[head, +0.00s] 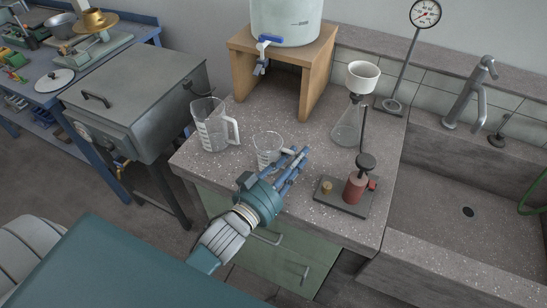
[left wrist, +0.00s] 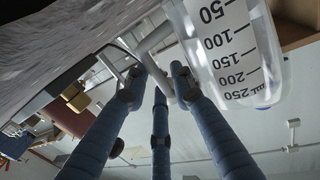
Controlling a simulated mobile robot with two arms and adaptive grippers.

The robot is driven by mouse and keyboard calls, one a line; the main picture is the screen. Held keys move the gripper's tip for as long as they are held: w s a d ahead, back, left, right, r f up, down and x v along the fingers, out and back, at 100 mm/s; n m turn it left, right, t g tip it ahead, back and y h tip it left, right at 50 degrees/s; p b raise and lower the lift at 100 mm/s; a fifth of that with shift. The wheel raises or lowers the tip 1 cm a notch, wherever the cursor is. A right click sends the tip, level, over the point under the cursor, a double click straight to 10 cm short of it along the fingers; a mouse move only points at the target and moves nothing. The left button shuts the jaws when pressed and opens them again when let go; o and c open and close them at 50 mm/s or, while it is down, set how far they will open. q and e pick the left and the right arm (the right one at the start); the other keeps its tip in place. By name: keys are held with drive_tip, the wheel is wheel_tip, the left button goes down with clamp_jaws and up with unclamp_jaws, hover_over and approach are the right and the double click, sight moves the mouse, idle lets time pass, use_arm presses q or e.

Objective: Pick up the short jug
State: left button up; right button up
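The short jug (head: 267,146) is clear, with dark graduations, and stands on the speckled bench top, right of a taller clear jug (head: 211,132) with a handle. In the left wrist view the short jug (left wrist: 226,45) is large at upper right, marked 50 to 250, and appears upside down. Its pale handle (left wrist: 155,42) reaches towards the space between my fingertips. My left gripper (head: 297,160) is at the jug's right side, fingers apart; it also shows in the left wrist view (left wrist: 157,84). Firm contact with the handle is not visible. My right gripper is not in view.
A burner-like device on a dark base (head: 341,197) stands close right of my gripper. Behind are a flask with a white funnel (head: 362,78), a wooden stand (head: 318,75) bearing a tank, and a gauge stand (head: 392,104). A sink (head: 450,185) lies right.

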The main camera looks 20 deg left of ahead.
use_arm(q)
drive_tip(key=shift+s, duration=0.1)
clamp_jaws()
drive_tip(key=shift+r, duration=0.15)
